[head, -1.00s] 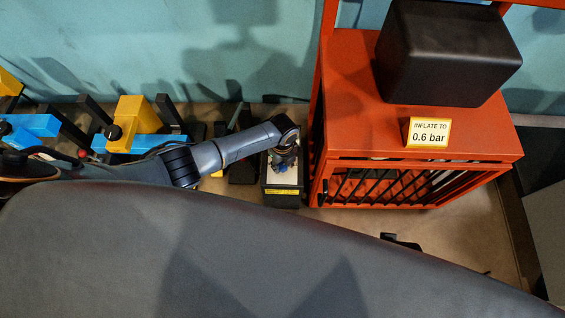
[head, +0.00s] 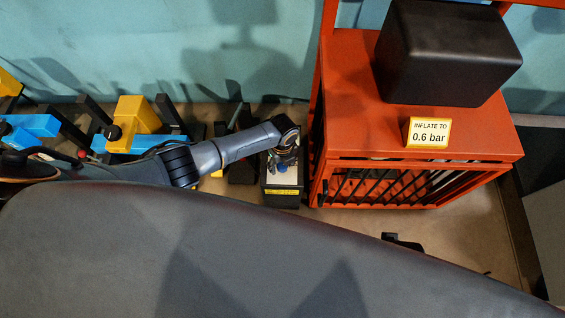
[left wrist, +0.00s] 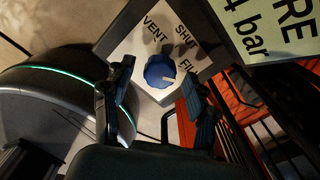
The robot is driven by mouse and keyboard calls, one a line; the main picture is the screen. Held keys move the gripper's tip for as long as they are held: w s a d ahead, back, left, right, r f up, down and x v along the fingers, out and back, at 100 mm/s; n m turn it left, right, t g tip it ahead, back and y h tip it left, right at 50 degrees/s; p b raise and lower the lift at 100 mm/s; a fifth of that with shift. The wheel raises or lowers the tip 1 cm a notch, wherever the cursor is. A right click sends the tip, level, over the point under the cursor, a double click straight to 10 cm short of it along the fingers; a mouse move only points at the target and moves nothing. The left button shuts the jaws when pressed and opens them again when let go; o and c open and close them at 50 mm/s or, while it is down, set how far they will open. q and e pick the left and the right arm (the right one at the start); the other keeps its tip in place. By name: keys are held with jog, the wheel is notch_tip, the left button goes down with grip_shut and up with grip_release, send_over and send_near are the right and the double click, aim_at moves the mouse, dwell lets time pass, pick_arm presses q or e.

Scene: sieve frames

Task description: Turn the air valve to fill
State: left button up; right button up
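The blue valve knob (left wrist: 160,72) sits on a white panel (left wrist: 137,42) lettered VENT, SHUT and FIL, the last word partly hidden. A small pale mark on the knob lies on its lower right, toward FIL; its exact setting is hard to tell. My left gripper (left wrist: 158,76) is open, its dark fingers apart on either side of the knob in the picture; I see no contact. In the head view my left gripper (head: 286,153) is over the far part of the valve box (head: 282,200), and the blue knob (head: 283,168) shows just below it. My right gripper is not in view.
A pale display (left wrist: 268,28) partly reads "4 bar". An orange rack (head: 345,75) stands close right of the valve box, carrying a black block (head: 445,55) and a sign (head: 428,132) reading "INFLATE TO 0.6 bar". Blue and yellow fixtures (head: 138,115) stand left.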

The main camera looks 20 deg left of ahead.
aim_at(283, 165)
pick_arm(q)
notch_tip(283, 165, up, 12)
dwell(0.6)
dwell(0.5)
